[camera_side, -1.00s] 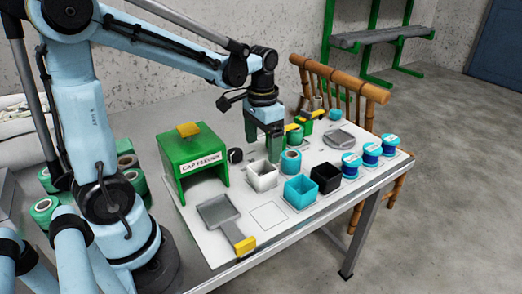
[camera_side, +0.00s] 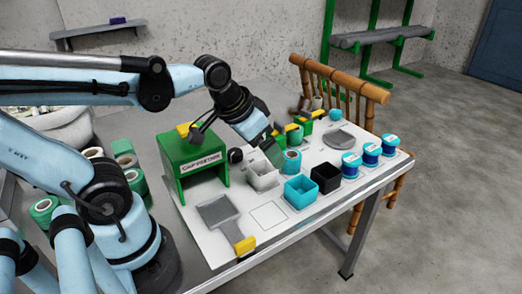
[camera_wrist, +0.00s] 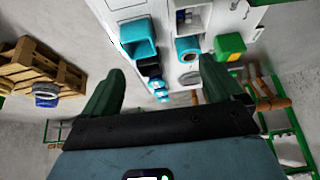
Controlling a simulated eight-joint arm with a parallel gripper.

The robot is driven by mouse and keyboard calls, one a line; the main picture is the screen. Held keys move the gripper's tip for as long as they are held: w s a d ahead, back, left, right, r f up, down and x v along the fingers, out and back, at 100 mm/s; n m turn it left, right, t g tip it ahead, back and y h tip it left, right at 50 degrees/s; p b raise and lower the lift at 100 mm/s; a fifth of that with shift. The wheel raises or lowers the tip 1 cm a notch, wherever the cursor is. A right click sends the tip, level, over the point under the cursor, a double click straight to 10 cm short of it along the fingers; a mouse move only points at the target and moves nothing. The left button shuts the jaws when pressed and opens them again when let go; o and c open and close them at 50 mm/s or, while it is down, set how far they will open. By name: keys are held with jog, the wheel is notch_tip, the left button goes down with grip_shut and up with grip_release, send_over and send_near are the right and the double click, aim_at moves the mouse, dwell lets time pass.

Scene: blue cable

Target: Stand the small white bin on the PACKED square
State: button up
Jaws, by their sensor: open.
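The small white bin (camera_side: 263,179) stands upright on the white board, between the green box and the cyan spool. In the wrist view the white bin (camera_wrist: 190,18) shows at the top, with small dark and blue things inside. An outlined empty square (camera_side: 268,215) lies in front of it; I cannot read any PACKED label there. My gripper (camera_side: 273,153) is tilted, its green fingers just behind and above the white bin's right side. In the wrist view my gripper (camera_wrist: 160,85) has its fingers wide apart with nothing held between them. Contact with the bin cannot be told.
A cyan bin (camera_side: 300,193) and a black bin (camera_side: 326,179) stand right of the square. A cyan spool (camera_side: 291,162) is close by my fingers. The green box (camera_side: 187,165) and a grey tray (camera_side: 216,211) are left. Blue spools (camera_side: 370,155) line the right edge.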

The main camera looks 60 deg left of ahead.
jog(key=shift+s+d+f+t, duration=0.25)
jog(key=shift+s+d+t, duration=0.15)
jog(key=shift+d+t, duration=0.25)
jog(key=shift+c, duration=0.3)
